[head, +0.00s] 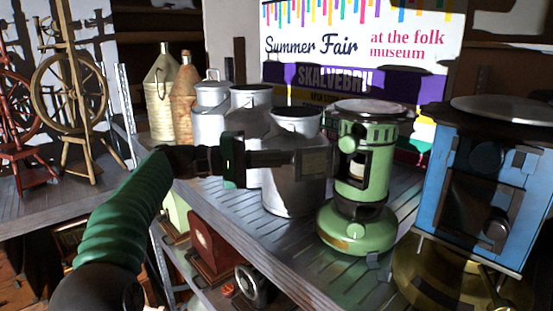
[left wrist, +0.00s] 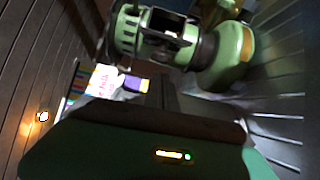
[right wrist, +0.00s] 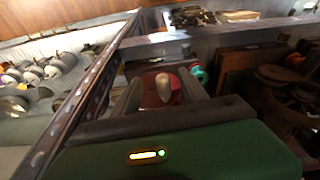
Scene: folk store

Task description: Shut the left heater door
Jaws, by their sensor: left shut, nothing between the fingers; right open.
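The left heater is the green one (head: 362,190); it stands upright on the slatted shelf. A dark-framed opening (head: 352,150) shows in its upper body with a pale part inside. I cannot clearly make out the door leaf or how far it stands open. The heater also lies across the top of the left wrist view (left wrist: 225,55). My left gripper (head: 318,163) is shut and empty, its tips just left of the heater's opening; I cannot tell whether they touch. My right gripper (right wrist: 160,88) is open and empty, out of the head view.
A blue heater (head: 490,185) stands to the right of the green one. Grey milk cans (head: 290,165) stand close behind my left gripper. A fair banner (head: 350,50) hangs behind. Spinning wheels (head: 75,95) are far left. The right wrist view shows a red thing with a pale knob (right wrist: 163,88).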

